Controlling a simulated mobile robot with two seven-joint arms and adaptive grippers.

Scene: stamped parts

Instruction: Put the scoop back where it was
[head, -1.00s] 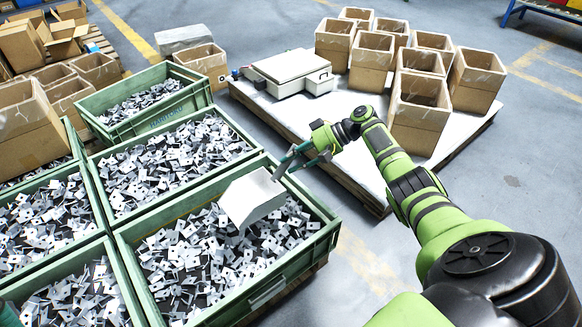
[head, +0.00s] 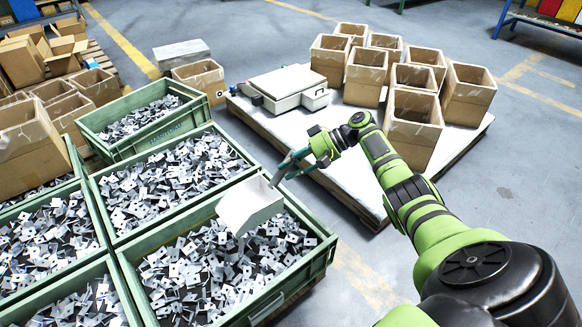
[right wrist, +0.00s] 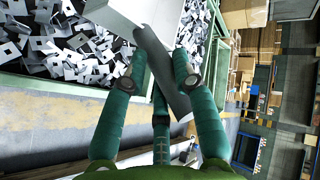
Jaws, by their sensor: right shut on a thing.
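The scoop (head: 248,204) is a pale grey metal scoop with a handle. In the head view it is just above the stamped parts in the front right green crate (head: 321,250). My right gripper (head: 284,174) is shut on the scoop's handle, above the crate's far right rim. The right wrist view shows its green fingers (right wrist: 160,75) around the grey handle (right wrist: 168,82), with the scoop's pale body (right wrist: 122,12) beyond. I cannot tell whether the scoop touches the parts. My left gripper is not in view.
More green crates of stamped parts (head: 170,180) stand to the left and behind. A pallet (head: 330,150) to the right carries a white scale (head: 288,84) and several open cardboard boxes (head: 412,125). Bare floor (head: 480,215) lies right of the pallet.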

